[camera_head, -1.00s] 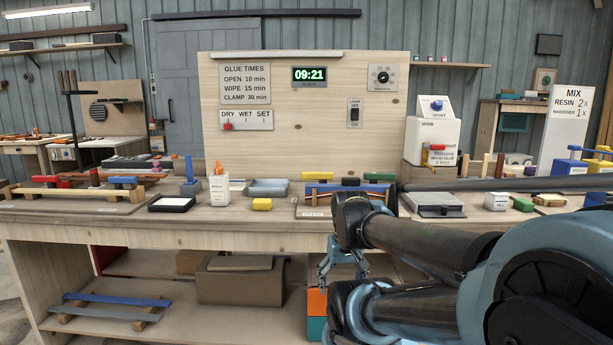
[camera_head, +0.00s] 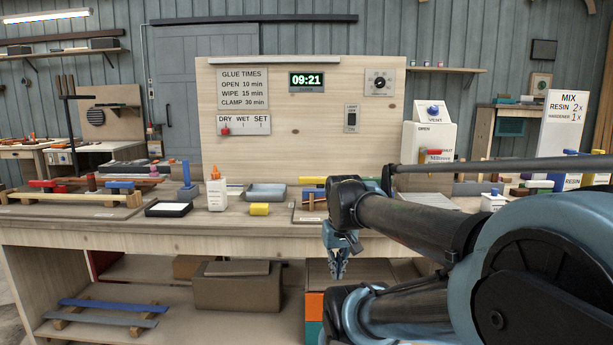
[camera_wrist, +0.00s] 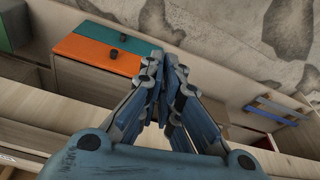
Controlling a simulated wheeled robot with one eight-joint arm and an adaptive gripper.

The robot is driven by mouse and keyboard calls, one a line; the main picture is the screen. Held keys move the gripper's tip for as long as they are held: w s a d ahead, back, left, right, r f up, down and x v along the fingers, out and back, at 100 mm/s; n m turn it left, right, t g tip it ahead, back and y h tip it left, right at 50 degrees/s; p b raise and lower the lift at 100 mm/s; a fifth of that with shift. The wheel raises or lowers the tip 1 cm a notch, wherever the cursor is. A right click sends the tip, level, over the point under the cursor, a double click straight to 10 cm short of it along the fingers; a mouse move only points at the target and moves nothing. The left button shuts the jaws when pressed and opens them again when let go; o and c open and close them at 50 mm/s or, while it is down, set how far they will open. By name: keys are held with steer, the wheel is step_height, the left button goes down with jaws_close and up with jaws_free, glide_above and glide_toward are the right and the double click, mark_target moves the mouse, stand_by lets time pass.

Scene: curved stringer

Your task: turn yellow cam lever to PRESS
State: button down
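A yellow piece (camera_head: 313,181) lies at the back of the clamping fixture on the bench, just left of my arm. I cannot tell whether it is the cam lever, and no PRESS mark is readable. The fixture's base board (camera_head: 306,214) shows only at its left end; my arm hides the rest. My gripper (camera_head: 337,276) hangs in front of the bench's front edge, below the top and apart from the fixture. In the wrist view my gripper (camera_wrist: 165,66) has its fingertips together with nothing seen between them. The wrist view shows no yellow lever.
The bench's front edge (camera_head: 150,236) lies behind my gripper. An orange and teal drawer unit (camera_wrist: 100,55) and a cardboard box (camera_head: 237,288) sit below.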

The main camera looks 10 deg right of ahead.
steer(key=w+r, duration=1.7)
steer(key=w, duration=0.3)
step_height(320, 180, up, 10)
steer(key=f+m+t, duration=0.1)
steer(key=m, duration=0.1)
glide_above(314, 180)
steer(key=w+a, duration=0.3)
steer(key=w, duration=0.3)
steer(key=shift+s+d+r+h, duration=0.15)
steer(key=shift+d+r+h, duration=0.1)
steer(key=shift+h, duration=0.05)
steer(key=shift+f, duration=0.15)
steer(key=w+x, duration=0.1)
steer(key=x, duration=0.9)
steer(key=shift+s+a, duration=0.15)
steer(key=shift+s, duration=1)
steer(key=shift+s+a, duration=0.15)
steer(key=shift+s, duration=1)
